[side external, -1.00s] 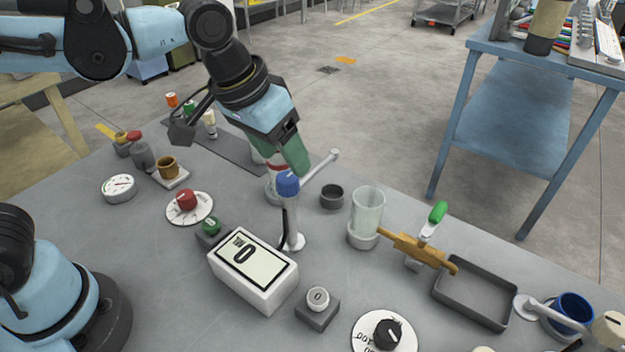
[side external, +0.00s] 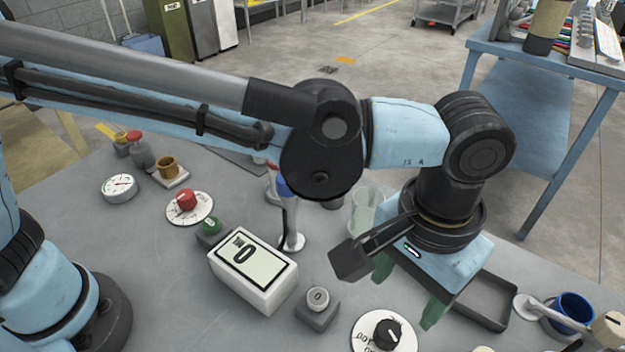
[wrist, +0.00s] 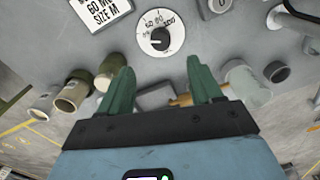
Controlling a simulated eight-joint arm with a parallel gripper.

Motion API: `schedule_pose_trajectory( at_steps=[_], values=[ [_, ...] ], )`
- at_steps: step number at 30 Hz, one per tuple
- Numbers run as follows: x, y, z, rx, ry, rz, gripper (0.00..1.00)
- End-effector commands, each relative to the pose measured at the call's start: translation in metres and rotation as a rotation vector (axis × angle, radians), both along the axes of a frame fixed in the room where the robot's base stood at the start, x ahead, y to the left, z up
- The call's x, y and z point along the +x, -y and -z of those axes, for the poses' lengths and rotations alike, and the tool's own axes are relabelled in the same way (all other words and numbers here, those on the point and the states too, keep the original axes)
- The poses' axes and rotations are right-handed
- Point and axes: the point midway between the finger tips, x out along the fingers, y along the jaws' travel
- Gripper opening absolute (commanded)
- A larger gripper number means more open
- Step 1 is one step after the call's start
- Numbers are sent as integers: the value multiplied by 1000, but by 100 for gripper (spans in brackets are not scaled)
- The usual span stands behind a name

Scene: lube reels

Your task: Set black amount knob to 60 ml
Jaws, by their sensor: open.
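The black amount knob (side external: 387,334) sits on a round white dial (side external: 362,342) at the front edge of the side view. In the wrist view the black knob (wrist: 160,40) is near the top centre, on its numbered white dial (wrist: 148,50). I cannot read its exact setting. My gripper (side external: 408,290) hangs above the table, behind and above the knob. Its green fingers are open and empty. In the wrist view the gripper (wrist: 160,72) points towards the dial, with the knob beyond the fingertips and between their lines.
A sign (wrist: 100,14) reads "60 ML SIZE M". A blue cup (side external: 572,312) stands at right.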

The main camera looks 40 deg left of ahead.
Motion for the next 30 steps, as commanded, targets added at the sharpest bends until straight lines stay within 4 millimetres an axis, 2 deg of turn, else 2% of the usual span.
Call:
schedule_pose_trajectory(
  at_steps=[12, 16, 22, 30],
  values=[
    [1, -1, 72, -1, 1, 0, 65],
    [1, -1, 90, -1, 1, 0, 65],
    [1, -1, 104, -1, 1, 0, 65],
    [1, -1, 107, -1, 1, 0, 65]
  ],
)
